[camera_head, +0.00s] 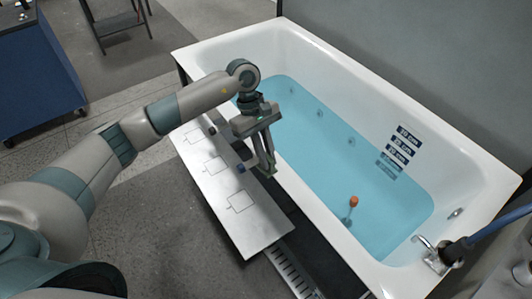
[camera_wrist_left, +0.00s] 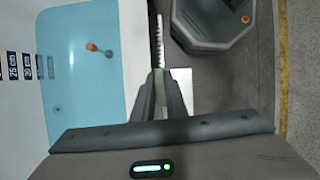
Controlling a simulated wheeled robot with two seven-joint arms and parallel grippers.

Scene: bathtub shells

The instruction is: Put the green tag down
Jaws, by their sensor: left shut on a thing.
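My left gripper (camera_head: 266,168) points down beside the bathtub's near rim, over the inner edge of a white board (camera_head: 218,183) with outlined squares. It is shut on the green tag, a thin greenish piece (camera_wrist_left: 160,88) seen edge-on between the fingers in the left wrist view. In the head view the fingers hide most of the tag. The tag appears held above the board; I cannot tell the exact gap. My right gripper is not in view.
The white bathtub (camera_head: 310,50) holds blue water (camera_head: 320,150) with an orange-topped item (camera_head: 354,202) in it. A small blue object (camera_head: 240,168) and a dark one (camera_head: 212,130) are on the board. A slotted metal strip (camera_head: 292,272) lies below. Outlined squares on the board are bare.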

